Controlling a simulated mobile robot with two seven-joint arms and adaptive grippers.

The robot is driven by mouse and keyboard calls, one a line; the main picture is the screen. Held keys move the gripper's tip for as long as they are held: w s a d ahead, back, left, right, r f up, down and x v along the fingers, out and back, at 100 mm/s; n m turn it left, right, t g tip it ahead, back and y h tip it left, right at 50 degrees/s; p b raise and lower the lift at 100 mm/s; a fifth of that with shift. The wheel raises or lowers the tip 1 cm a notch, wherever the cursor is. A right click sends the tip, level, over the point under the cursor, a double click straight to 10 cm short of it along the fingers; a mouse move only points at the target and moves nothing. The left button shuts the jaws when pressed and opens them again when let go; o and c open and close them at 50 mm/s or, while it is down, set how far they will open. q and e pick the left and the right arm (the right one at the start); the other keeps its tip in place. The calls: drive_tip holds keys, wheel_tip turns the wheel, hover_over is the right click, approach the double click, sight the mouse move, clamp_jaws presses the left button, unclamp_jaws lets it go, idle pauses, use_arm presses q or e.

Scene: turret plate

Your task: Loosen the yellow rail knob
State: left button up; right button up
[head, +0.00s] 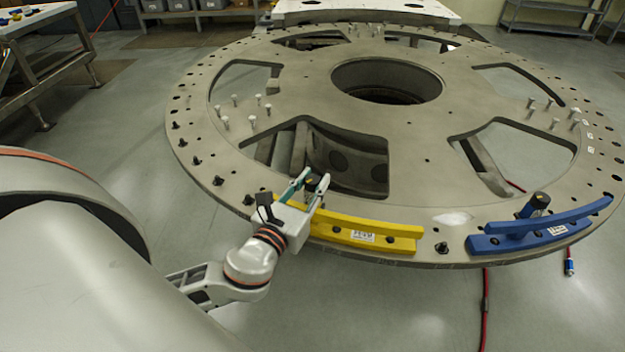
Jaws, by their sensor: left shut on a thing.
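The yellow rail (362,231) lies along the front rim of the round turret plate (460,185). Its dark knob (314,184) stands at the rail's left end, mostly hidden by my fingers. My left gripper (308,186) comes in from the left, with its fingers on either side of the knob, and is shut on it. My right gripper is not in view.
A blue rail (540,230) with a dark knob (537,204) sits on the plate's right front rim. Several upright pins (250,115) stand on the plate. Red hoses (485,300) hang below it. A workbench (40,60) stands at the back left.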

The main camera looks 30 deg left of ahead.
sight(314, 187)
use_arm(q)
drive_tip(key=n+g+y, duration=0.1)
drive_tip(key=n+y, duration=0.1)
drive_tip(key=y, duration=0.1)
drive_tip(key=n+g+y, duration=0.1)
drive_tip(key=n+y, duration=0.1)
drive_tip(key=y, duration=0.1)
drive_tip(key=shift+n+g+y, duration=0.7)
drive_tip(key=shift+n+y, duration=0.2)
drive_tip(key=shift+y, duration=0.4)
drive_tip(key=shift+r+y, duration=0.1)
drive_tip(key=shift+y, duration=0.2)
drive_tip(key=o, duration=1.2)
drive_tip(key=shift+c, duration=0.2)
drive_tip(key=v, duration=0.7)
drive_tip(key=shift+s+d, duration=0.15)
drive_tip(key=shift+d, duration=0.05)
